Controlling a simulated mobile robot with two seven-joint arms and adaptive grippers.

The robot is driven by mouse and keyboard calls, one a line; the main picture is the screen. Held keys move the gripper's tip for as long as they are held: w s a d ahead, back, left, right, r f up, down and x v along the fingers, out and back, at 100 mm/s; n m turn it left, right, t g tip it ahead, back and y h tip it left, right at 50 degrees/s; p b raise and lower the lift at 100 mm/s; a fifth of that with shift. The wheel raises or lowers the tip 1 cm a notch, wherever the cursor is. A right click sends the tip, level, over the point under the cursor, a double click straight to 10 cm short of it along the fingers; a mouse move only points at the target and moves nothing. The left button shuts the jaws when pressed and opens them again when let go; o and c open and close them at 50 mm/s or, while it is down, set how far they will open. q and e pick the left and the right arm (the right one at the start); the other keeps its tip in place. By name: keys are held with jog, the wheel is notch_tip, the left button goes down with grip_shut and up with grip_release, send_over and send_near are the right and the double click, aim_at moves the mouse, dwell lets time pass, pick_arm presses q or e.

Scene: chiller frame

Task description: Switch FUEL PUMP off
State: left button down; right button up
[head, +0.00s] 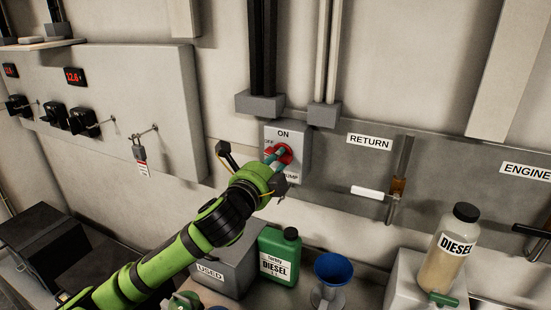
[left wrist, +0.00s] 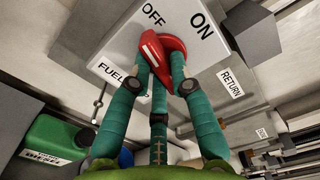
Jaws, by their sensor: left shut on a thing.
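The FUEL PUMP switch is a light grey box (head: 300,139) on the wall with a red rotary knob (head: 285,152). ON is at its top and OFF at its left; part of the lower label is hidden by my gripper. My left gripper (head: 275,158) is at the knob, its teal fingers shut on it. In the left wrist view the fingers (left wrist: 162,75) close around the red handle (left wrist: 152,52). A white mark on the handle lies nearer OFF than ON there; I cannot tell the exact setting. My right gripper is not in view.
A RETURN label (head: 369,142) and a sight tube (head: 399,180) are to the right. Below stand a green diesel can (head: 279,254), a blue funnel (head: 334,268) and a diesel bottle (head: 452,245). A padlock (head: 139,148) hangs left.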

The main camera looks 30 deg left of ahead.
pick_arm(q)
jog(key=shift+n, duration=1.2)
jog(key=c, duration=1.1)
grip_release()
jog(key=shift+d, duration=0.1)
jog(key=s, duration=0.7)
jog(key=shift+s+d, duration=0.2)
jog(key=shift+s, duration=0.05)
jog(key=shift+f, duration=0.1)
